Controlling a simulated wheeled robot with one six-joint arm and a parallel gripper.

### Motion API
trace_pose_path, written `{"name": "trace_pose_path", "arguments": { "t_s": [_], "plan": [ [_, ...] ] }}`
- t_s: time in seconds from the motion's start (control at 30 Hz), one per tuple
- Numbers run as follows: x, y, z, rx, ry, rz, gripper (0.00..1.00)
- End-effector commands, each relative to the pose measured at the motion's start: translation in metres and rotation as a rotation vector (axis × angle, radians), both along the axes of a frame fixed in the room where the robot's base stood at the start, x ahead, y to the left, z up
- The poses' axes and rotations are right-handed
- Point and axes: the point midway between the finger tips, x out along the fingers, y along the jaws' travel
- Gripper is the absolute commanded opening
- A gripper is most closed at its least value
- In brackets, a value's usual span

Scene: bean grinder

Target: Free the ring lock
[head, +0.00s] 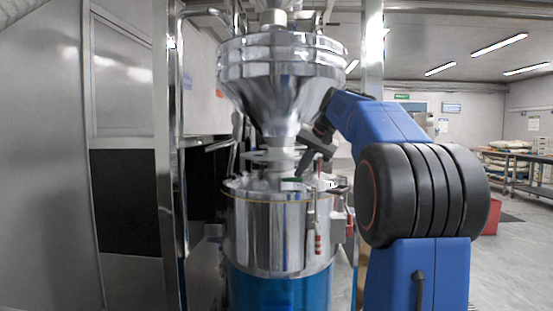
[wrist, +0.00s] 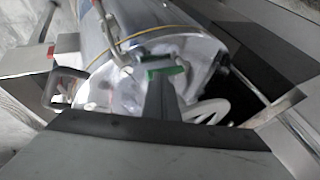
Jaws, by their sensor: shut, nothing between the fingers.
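The steel drum (head: 275,230) stands under the shiny hopper (head: 282,75), with a clamped rim and upright latch handles with red grips (head: 318,243) at its front. I cannot tell which of these parts is the ring lock. My gripper (head: 300,172) is at the drum's top, below the hopper's cone, shut and empty. In the wrist view the shut fingers (wrist: 160,82) lie over the drum's lid (wrist: 105,90), beside a green piece (wrist: 165,73). A dark loop handle (wrist: 65,88) is at the left. Whether the fingers touch the lid is unclear.
A steel post (head: 168,150) and a metal cabinet wall (head: 50,160) stand left of the drum. The drum's lower part is blue (head: 280,290). Another post (head: 373,50) rises behind my arm. Open floor (head: 515,240) and a loaded bench (head: 515,165) lie at the right.

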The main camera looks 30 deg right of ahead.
Motion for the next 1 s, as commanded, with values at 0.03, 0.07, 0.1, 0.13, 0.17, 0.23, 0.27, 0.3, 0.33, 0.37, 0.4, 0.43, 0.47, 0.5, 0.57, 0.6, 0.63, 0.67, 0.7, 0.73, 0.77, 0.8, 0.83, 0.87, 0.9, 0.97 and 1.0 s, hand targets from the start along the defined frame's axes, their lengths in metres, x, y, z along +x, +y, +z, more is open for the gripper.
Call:
{"name": "trace_pose_path", "arguments": {
  "t_s": [0.03,0.07,0.1,0.13,0.17,0.23,0.27,0.3,0.33,0.37,0.4,0.43,0.47,0.5,0.57,0.6,0.63,0.67,0.7,0.73,0.77,0.8,0.83,0.87,0.9,0.97,1.0],
  "plan": [
    [-0.001,-0.001,-0.001,-0.001,0.001,0.000,0.00],
    [-0.001,-0.001,-0.002,-0.001,0.001,0.000,0.00],
    [-0.001,-0.001,-0.003,-0.001,0.001,0.000,0.00],
    [-0.001,-0.002,-0.004,0.000,0.001,0.000,0.00],
    [-0.001,-0.002,-0.004,0.000,0.001,0.000,0.00],
    [-0.001,-0.002,-0.005,0.000,0.003,0.000,0.00],
    [-0.001,-0.002,-0.006,0.000,0.003,0.000,0.00],
    [-0.001,-0.002,-0.006,0.000,0.004,0.001,0.00],
    [-0.002,-0.002,-0.006,0.000,0.004,0.001,0.00],
    [-0.001,-0.002,-0.007,-0.001,0.004,0.000,0.00],
    [-0.002,-0.002,-0.007,0.000,0.005,0.001,0.00],
    [-0.002,-0.002,-0.007,0.000,0.005,0.000,0.00],
    [-0.002,-0.002,-0.007,0.001,0.006,0.000,0.00],
    [-0.001,-0.002,-0.008,0.001,0.006,0.000,0.00],
    [-0.002,-0.003,-0.008,0.001,0.007,0.000,0.00],
    [-0.001,-0.003,-0.008,0.001,0.007,0.000,0.00],
    [-0.002,-0.003,-0.008,0.001,0.008,0.001,0.00],
    [-0.001,-0.003,-0.008,0.001,0.008,0.001,0.00],
    [-0.001,-0.003,-0.008,0.001,0.008,0.001,0.00],
    [-0.001,-0.003,-0.008,0.001,0.008,0.001,0.00],
    [-0.001,-0.003,-0.008,0.002,0.008,0.000,0.00],
    [-0.001,-0.003,-0.007,0.001,0.008,0.001,0.00],
    [-0.001,-0.003,-0.006,0.001,0.008,0.001,0.00],
    [-0.001,-0.003,-0.003,0.001,0.008,0.001,0.00],
    [-0.001,-0.003,0.001,0.001,0.007,0.000,0.00],
    [-0.001,-0.003,0.009,0.000,0.005,0.000,0.00],
    [-0.001,-0.003,0.016,-0.001,0.003,0.000,0.00]
  ]
}}
